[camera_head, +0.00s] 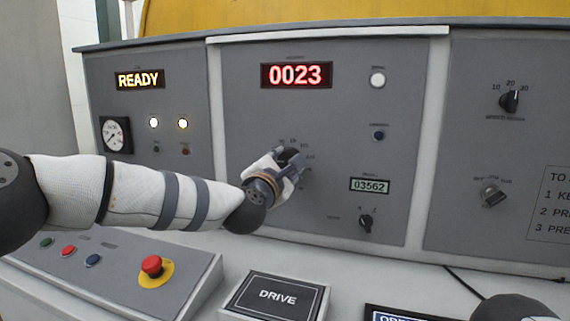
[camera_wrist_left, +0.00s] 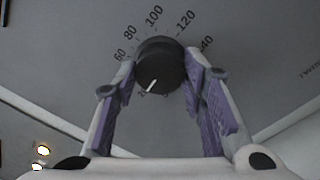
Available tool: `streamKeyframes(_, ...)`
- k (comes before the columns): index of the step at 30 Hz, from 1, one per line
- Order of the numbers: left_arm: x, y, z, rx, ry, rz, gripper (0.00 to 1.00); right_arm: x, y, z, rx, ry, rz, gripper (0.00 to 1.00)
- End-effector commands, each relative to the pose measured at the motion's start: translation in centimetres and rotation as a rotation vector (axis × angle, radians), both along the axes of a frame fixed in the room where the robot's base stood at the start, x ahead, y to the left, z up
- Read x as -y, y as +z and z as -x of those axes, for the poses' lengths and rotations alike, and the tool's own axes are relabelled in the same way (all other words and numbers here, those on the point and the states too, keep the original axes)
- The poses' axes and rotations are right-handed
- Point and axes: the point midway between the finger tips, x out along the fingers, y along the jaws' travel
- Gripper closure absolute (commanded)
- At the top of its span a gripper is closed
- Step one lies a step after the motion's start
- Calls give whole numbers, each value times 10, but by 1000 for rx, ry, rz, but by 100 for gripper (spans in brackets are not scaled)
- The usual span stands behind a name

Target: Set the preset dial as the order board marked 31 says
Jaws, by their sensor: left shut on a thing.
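The preset dial is a round black knob (camera_wrist_left: 160,65) between my left gripper's purple-padded fingers in the left wrist view. A white line on it points to the lower left in that view. Printed marks 60, 80, 100, 120 and 140 fan around its far side; the near marks are mostly hidden. In the head view my left gripper (camera_head: 290,172) covers most of the dial on the middle panel. The gripper is shut on the knob. No order board marked 31 can be read in view. My right gripper is not in view.
The middle panel has a red display reading 0023 (camera_head: 297,75), a counter reading 03562 (camera_head: 369,185) and a small black knob (camera_head: 366,222). A red emergency button (camera_head: 152,266) and a DRIVE plate (camera_head: 277,297) lie below my left arm. Another dial (camera_head: 509,101) is at right.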

Motion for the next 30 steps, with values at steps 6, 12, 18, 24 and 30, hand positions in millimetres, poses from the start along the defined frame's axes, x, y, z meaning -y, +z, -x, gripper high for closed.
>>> streamKeyframes(6,-1,1,0,60,1,-184,90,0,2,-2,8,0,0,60)
streamKeyframes(12,-1,1,0,108,0,-328,90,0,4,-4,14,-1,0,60)
streamKeyframes(18,-1,1,0,140,1,-432,90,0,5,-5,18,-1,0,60)
streamKeyframes(24,-1,0,0,160,1,-491,90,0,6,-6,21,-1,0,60)
streamKeyframes(30,-1,0,0,168,1,-516,90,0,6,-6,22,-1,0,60)
